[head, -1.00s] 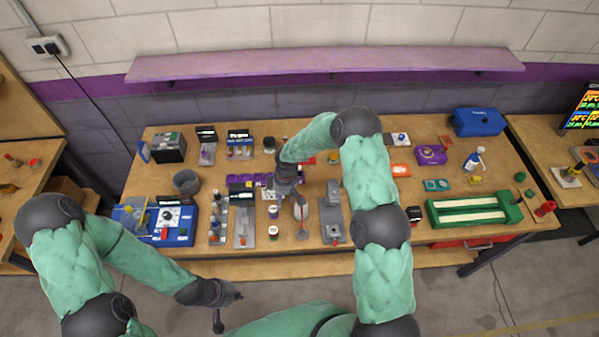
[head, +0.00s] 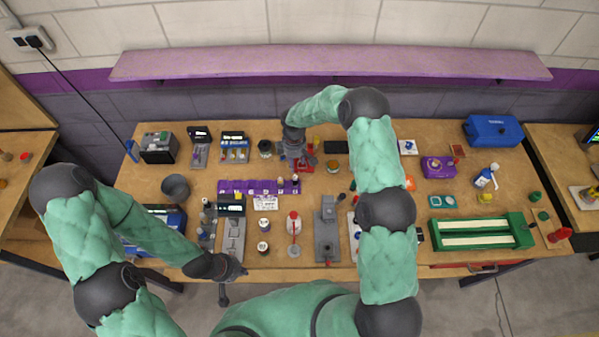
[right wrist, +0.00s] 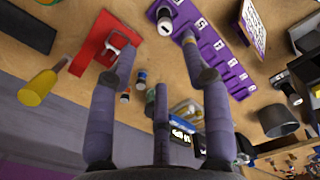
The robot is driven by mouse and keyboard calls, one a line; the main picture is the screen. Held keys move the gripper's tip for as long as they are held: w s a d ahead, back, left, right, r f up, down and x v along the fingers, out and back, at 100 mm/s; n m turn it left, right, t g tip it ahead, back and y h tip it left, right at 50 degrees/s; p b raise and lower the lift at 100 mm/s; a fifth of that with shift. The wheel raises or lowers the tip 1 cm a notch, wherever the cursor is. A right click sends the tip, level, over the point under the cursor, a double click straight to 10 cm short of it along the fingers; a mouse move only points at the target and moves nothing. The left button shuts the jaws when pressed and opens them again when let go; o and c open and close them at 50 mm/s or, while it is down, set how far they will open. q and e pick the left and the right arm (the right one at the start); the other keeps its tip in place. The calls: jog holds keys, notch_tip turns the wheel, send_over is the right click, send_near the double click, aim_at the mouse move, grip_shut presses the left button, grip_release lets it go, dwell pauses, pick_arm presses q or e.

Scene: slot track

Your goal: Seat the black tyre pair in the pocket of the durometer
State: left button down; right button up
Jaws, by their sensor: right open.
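I cannot tell for sure which dark piece is the black tyre pair. A purple numbered rack (head: 240,187) stands mid-table, with small dark pieces at its right end; it also shows in the right wrist view (right wrist: 215,55), where a black-and-white piece (right wrist: 166,24) stands. A grey device with a dark display (head: 231,236) in front of the rack may be the durometer. My right gripper (right wrist: 160,55) is open and empty, above the table between the rack and a red block with a grey clamp (right wrist: 104,50). My left gripper (head: 232,281) is open and empty, off the front edge.
Two small jars (head: 264,235) and a white bottle with a red stick (head: 294,232) stand at the front middle. Another grey device (head: 327,238) stands right of them. A green tray (head: 480,232) lies at right, a grey cup (head: 176,187) at left. A shelf (head: 330,63) hangs behind.

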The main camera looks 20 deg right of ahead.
send_over(295, 176)
notch_tip(295, 176, down, 4)
jog(key=shift+a+f, duration=0.1)
jog(key=shift+w+f+p, duration=0.2)
jog(key=shift+f+p, duration=0.1)
jog(key=shift+f, duration=0.3)
jog(key=f, duration=0.1)
jog(key=f+p, duration=0.1)
jog(key=f, duration=0.2)
jog(key=shift+s, duration=0.3)
jog(key=shift+f, duration=0.45)
grip_shut()
